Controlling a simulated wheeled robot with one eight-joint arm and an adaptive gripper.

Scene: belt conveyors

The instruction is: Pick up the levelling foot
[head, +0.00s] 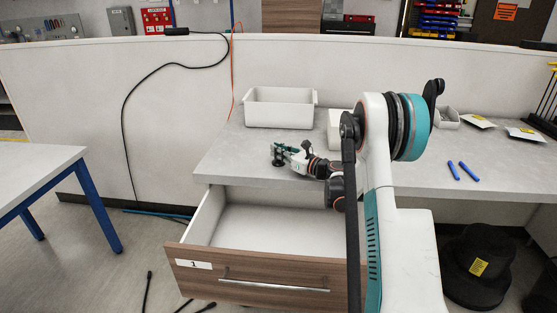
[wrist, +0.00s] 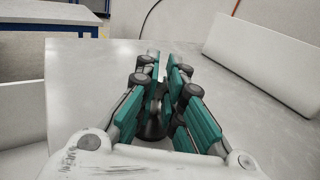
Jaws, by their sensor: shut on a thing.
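The levelling foot (head: 279,162) is a small dark piece with a round base, at the left part of the grey worktop near its front edge. My gripper (head: 283,150) reaches it from the right and is shut on it. In the wrist view, the foot's dark base (wrist: 155,128) shows between and below the teal-padded fingers of my gripper (wrist: 163,75). The fingers hide most of its upper part. I cannot tell whether the base touches the worktop.
A white bin (head: 280,108) stands behind on the worktop (head: 235,145). An open drawer (head: 250,272) labelled 1 juts out below and looks empty. Two blue pens (head: 461,170) lie to the right. A blue-legged table (head: 40,175) stands at left.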

